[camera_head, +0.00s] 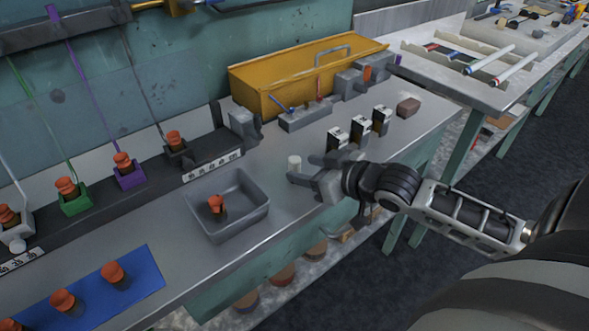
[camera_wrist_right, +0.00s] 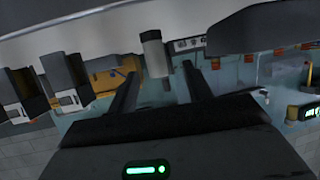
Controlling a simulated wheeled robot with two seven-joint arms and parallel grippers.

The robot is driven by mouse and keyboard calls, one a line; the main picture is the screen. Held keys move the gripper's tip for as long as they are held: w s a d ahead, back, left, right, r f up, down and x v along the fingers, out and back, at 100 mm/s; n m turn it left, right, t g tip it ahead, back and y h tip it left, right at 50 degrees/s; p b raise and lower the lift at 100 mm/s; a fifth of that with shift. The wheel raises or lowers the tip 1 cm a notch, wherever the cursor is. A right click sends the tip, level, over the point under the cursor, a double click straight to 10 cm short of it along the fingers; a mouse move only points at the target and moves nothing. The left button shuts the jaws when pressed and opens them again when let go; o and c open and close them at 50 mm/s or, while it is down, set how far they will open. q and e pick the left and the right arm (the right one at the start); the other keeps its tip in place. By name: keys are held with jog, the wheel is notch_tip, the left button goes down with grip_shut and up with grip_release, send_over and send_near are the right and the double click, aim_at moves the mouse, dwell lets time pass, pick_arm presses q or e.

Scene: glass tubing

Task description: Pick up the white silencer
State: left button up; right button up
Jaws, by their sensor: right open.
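The right wrist view shows the silencer (camera_wrist_right: 154,55) ahead, in line with the gap between the two dark fingers of the open gripper (camera_wrist_right: 160,72). Nothing is held. I cannot tell whether the silencer is just beyond the fingertips or slightly between them. My left gripper is out of view.
A grey tray (camera_head: 240,214) with an orange-topped part is to the left. Several black-and-white blocks (camera_head: 360,130) stand behind the gripper. A yellow bin (camera_head: 290,72) is at the back. A blue mat (camera_head: 140,276) with orange-topped parts lies front left.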

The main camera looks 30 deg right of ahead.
aim_at(299, 165)
jog(key=shift+d+x, duration=0.2)
jog(key=shift+x, duration=2.15)
jog(key=c, duration=1)
jog(key=shift+c, duration=0.2)
jog(key=shift+w+r, duration=0.1)
jog(key=shift+r, duration=0.1)
